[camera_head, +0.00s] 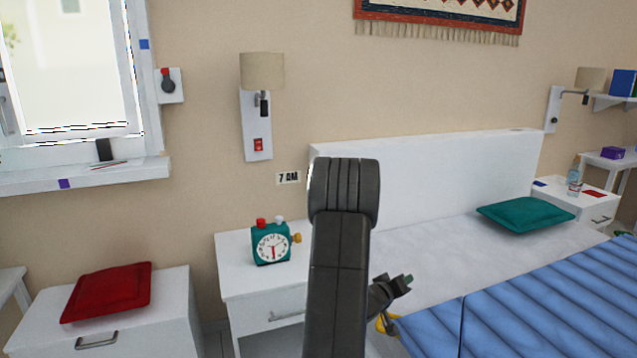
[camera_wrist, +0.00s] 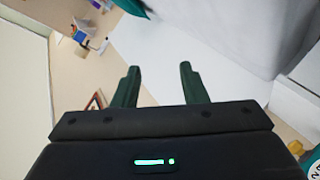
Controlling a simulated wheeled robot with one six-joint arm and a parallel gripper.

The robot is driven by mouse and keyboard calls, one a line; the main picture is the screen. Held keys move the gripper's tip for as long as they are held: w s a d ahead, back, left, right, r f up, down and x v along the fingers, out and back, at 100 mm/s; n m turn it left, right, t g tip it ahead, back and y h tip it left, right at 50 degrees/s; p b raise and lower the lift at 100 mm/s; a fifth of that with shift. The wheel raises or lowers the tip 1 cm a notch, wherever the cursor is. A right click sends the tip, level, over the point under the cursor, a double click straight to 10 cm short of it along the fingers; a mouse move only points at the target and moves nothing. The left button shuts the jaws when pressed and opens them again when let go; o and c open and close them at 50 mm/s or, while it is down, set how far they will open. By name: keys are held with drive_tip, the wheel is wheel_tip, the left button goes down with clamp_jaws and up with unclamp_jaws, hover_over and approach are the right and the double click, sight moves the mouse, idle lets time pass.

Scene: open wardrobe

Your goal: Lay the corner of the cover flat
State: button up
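The blue quilted cover (camera_head: 540,308) lies over the near part of the bed, at the lower right in the head view. A dark seam or fold line crosses it near its left end. A yellow piece (camera_head: 386,324) shows by its left edge, partly hidden by my arm; I cannot tell whether it is the cover's corner. My gripper (camera_head: 405,281) is beside the bed's left side, above the yellow piece, partly hidden behind my arm. In the wrist view my gripper (camera_wrist: 159,68) has its two fingers apart with nothing between them. The cover does not show there.
The bed's pale mattress (camera_head: 440,265) is bare towards the white headboard (camera_head: 430,185), with a teal pillow (camera_head: 525,213) on it. A white nightstand (camera_head: 265,300) with a teal clock (camera_head: 271,243) stands left of my arm. A red cushion (camera_head: 108,292) lies on a white cabinet (camera_head: 150,320).

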drive_tip(key=shift+x, duration=0.85)
drive_tip(key=shift+a, duration=0.1)
drive_tip(key=p+v, duration=0.2)
drive_tip(key=v, duration=1.2)
drive_tip(key=n+h+b, duration=0.1)
drive_tip(key=n+b, duration=0.1)
drive_tip(key=b, duration=0.8)
hover_over(380, 320)
drive_tip(key=f, duration=1.3)
drive_tip(key=shift+d+f, duration=0.15)
drive_tip(key=shift+d, duration=0.1)
drive_tip(key=shift+a+f+n+h+b, duration=0.25)
drive_tip(key=shift+f+n+h+b, duration=0.15)
drive_tip(key=shift+f+n+b, duration=0.45)
drive_tip(key=shift+f, duration=0.1)
